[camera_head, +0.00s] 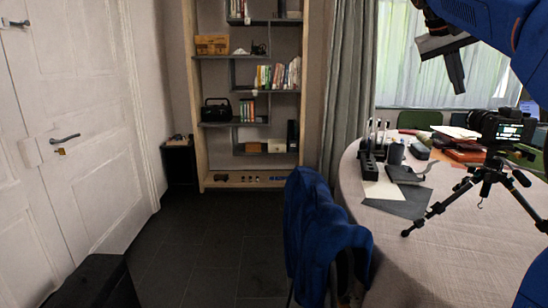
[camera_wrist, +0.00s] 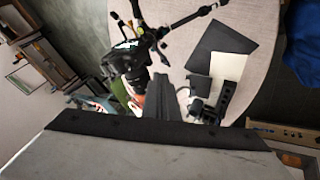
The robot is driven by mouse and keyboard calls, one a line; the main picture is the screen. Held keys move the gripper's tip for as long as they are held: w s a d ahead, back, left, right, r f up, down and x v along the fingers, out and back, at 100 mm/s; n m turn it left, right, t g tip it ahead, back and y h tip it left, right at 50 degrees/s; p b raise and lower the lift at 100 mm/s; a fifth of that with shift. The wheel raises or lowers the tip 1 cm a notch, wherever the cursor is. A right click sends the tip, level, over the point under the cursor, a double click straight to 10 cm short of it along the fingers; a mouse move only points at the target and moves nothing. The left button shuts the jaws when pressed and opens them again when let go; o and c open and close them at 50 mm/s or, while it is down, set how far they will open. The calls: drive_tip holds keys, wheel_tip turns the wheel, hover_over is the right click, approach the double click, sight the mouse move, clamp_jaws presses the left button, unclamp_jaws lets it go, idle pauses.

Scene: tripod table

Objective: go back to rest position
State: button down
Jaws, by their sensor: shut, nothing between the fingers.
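My gripper (camera_head: 460,90) is at the upper right of the head view, raised above the table and pointing down. Its fingers are shut with nothing between them. In the wrist view my gripper (camera_wrist: 163,82) shows as a dark closed pair of fingers over the table. A black camera (camera_head: 502,127) on a black tripod (camera_head: 489,176) stands upright on the round table (camera_head: 455,250), below and to the right of my gripper and apart from it. In the wrist view the camera (camera_wrist: 128,62) and tripod (camera_wrist: 146,26) are to the left of the fingers.
A dark holder (camera_head: 370,168) with upright tools, dark and pale sheets (camera_head: 402,203) and orange books (camera_head: 466,157) lie on the table. A blue jacket (camera_head: 318,235) hangs over a chair at its left edge. A bookshelf (camera_head: 247,180) stands behind. The floor at left is mostly clear.

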drive_tip(key=s+a+f+n+y, duration=0.1)
drive_tip(key=s+a+f, duration=0.4)
drive_tip(key=s+f, duration=0.5)
drive_tip(key=s+a+f+n+t+y, duration=0.1)
drive_tip(key=s+a+f, duration=0.5)
drive_tip(key=f, duration=1.2)
drive_tip(key=s+a+f+n+t+y, duration=0.1)
drive_tip(key=s+a+f+n+y, duration=0.2)
drive_tip(key=s+f, duration=1.1)
drive_tip(key=a+f+y, duration=0.1)
drive_tip(key=a, duration=0.2)
drive_tip(key=shift+y, duration=0.3)
drive_tip(key=shift+s+a, duration=0.1)
